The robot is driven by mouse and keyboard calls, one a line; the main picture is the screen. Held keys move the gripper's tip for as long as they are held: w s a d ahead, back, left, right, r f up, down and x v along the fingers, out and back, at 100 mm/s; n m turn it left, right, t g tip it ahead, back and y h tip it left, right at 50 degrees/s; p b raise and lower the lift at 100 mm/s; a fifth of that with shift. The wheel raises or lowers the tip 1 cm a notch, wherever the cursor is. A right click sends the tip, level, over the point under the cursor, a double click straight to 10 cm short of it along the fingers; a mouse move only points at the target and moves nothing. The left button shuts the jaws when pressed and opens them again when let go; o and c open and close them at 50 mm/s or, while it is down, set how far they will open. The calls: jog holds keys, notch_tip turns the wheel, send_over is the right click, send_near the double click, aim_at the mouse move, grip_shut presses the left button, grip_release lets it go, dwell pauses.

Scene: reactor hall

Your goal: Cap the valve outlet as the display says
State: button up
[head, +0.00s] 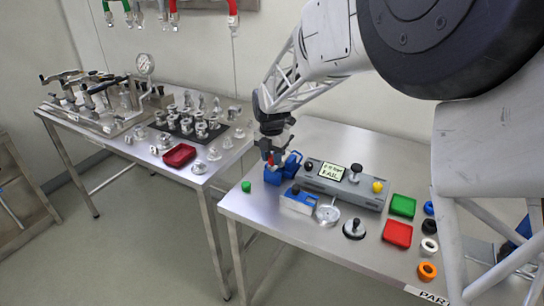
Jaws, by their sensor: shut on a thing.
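The display (333,172) is a lit pale panel on a grey test unit (345,190). Its lower line seems to read FAIL; the upper line is too small to read. My gripper (270,158) is at the left end of the unit, pointing down over a blue valve-like body (272,177). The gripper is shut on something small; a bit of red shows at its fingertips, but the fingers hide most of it. I cannot tell whether it touches the blue body. A green cap (246,186) stands on the table to the left. A yellow knob or cap (377,186) is at the unit's right end.
A green tray (402,205) and red tray (397,233) lie right of the unit. Blue (428,207), black, white and orange (427,271) ring-like pieces line the right. A left table holds metal fittings and a red tray (179,155).

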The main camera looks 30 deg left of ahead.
jog(key=shift+f, duration=0.7)
dwell(1.1)
jog(key=o, duration=1)
jog(key=shift+o, duration=0.3)
jog(key=o, duration=0.4)
jog(key=shift+r, duration=0.1)
jog(key=shift+r, duration=3.35)
